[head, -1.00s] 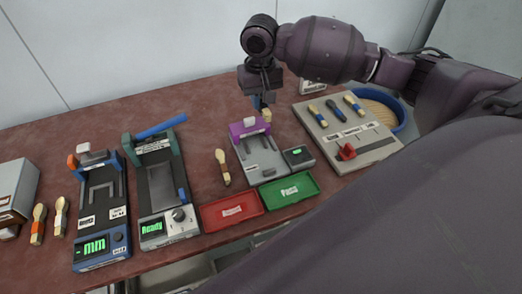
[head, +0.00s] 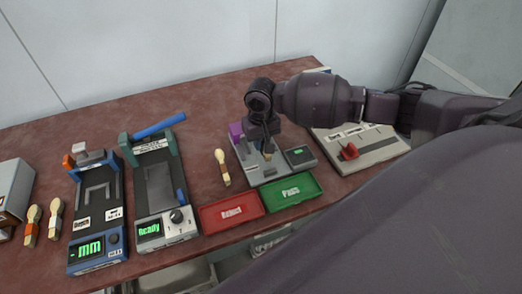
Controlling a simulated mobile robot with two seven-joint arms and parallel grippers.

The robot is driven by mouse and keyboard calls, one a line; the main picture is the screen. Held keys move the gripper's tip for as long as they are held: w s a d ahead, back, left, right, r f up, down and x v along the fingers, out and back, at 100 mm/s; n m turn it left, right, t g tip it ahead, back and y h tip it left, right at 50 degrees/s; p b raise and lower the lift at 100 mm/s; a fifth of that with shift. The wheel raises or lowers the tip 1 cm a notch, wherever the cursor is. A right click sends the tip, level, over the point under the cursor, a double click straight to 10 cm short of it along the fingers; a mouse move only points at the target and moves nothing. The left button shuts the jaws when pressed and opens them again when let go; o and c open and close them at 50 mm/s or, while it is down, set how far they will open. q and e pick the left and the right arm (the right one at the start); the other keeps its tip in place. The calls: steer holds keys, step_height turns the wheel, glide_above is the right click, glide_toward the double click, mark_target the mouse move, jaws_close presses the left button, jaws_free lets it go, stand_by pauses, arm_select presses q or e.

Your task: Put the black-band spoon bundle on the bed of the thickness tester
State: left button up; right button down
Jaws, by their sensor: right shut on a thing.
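My right gripper (head: 266,140) is over the grey device with the purple head (head: 236,130), shut on a pale wooden piece (head: 268,154), apparently a spoon bundle. Its band is hidden by the gripper, and I cannot tell whether it touches the device's bed. A blue-framed device (head: 97,205) with a green "mm" display stands at the left. A green-framed device (head: 155,190) reading "Ready" stands beside it. The labels are too small to show which is the thickness tester. A loose spoon bundle (head: 222,167) lies between the green-framed and purple-headed devices; its band colour is unclear. My left gripper is out of view.
A red tray (head: 207,222) and a green "Pass" tray (head: 310,182) lie along the front edge. Two bundles, one orange-banded (head: 32,226) and one pale-banded (head: 54,219), lie at the left. A grey board with a red part (head: 349,151) is partly behind my arm.

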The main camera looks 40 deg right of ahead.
mark_target(261, 157)
step_height(261, 157, down, 4)
steer(key=shift+f+b, duration=0.1)
steer(key=shift+b, duration=0.25)
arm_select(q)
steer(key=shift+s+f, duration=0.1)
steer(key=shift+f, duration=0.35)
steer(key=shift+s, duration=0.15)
arm_select(e)
steer(key=c, duration=1.1)
jaws_free()
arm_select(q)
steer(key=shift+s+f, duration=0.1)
